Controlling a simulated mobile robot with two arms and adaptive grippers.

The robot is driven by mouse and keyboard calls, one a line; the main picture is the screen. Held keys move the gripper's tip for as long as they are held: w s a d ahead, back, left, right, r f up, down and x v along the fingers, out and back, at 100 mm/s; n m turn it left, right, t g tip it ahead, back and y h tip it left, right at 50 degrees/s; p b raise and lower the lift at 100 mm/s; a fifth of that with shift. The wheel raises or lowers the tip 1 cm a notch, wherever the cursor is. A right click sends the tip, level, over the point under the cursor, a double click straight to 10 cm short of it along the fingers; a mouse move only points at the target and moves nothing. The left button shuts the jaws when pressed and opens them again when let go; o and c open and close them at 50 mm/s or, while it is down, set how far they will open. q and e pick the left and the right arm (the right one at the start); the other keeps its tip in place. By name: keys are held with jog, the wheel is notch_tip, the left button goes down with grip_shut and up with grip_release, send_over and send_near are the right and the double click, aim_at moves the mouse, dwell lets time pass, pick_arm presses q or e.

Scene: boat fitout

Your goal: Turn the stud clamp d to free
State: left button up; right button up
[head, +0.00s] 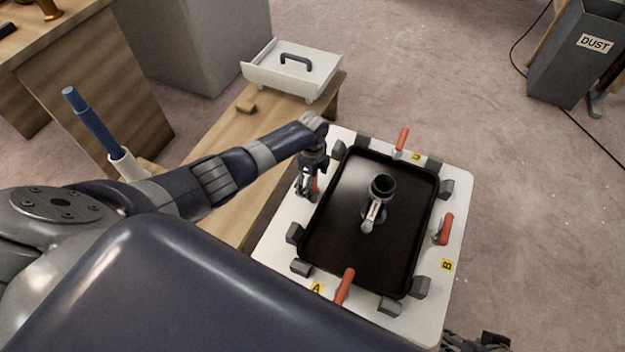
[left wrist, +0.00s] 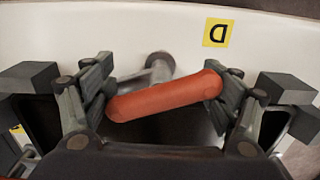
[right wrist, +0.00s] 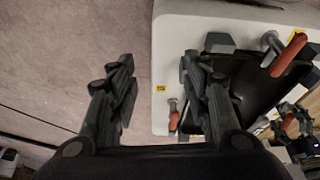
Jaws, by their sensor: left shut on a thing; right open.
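Stud clamp D shows in the left wrist view as a red handle (left wrist: 165,97) on a grey pivot (left wrist: 158,68), beside a yellow D label (left wrist: 217,32). The handle lies slightly tilted across the jaws. My left gripper (left wrist: 165,100) is shut on this handle, with a finger at each end. In the head view my left gripper (head: 309,190) is at the left edge of the white plate (head: 275,240), and it mostly hides clamp D. My right gripper (head: 478,343) is at the lower right of the head view; in the right wrist view (right wrist: 155,100) it is open and empty.
A black tray (head: 340,240) sits inside grey corner blocks. Red-handled clamps stand by A (head: 345,286), by B (head: 445,229) and at the far edge (head: 402,139).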

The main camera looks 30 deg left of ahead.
pick_arm(q)
jog(key=shift+s+d+f+m, duration=0.15)
jog(key=shift+s+f+m, duration=0.05)
jog(key=shift+m, duration=0.4)
jog(key=shift+s+d+f+m, duration=0.1)
jog(key=shift+s+f+m, duration=0.1)
jog(key=shift+m, duration=0.4)
jog(key=shift+a+m, duration=0.1)
jog(key=shift+m, duration=0.6)
jog(key=shift+c, duration=0.2)
jog(key=shift+a+m, duration=0.1)
jog(key=shift+m, duration=0.2)
pick_arm(e)
jog(key=shift+w+a+t, duration=0.2)
jog(key=shift+w+t, duration=0.2)
jog(key=shift+w, duration=0.4)
pick_arm(q)
jog(key=shift+a, duration=0.1)
pick_arm(e)
jog(key=shift+w+r, duration=0.1)
jog(key=shift+w, duration=0.05)
pick_arm(q)
jog(key=o, duration=0.9)
jog(key=shift+a, duration=0.15)
jog(key=shift+o, duration=0.2)
jog(key=shift+w+r, duration=0.1)
pick_arm(e)
jog(key=shift+a, duration=0.1)
pick_arm(q)
jog(key=shift+w+r, duration=0.1)
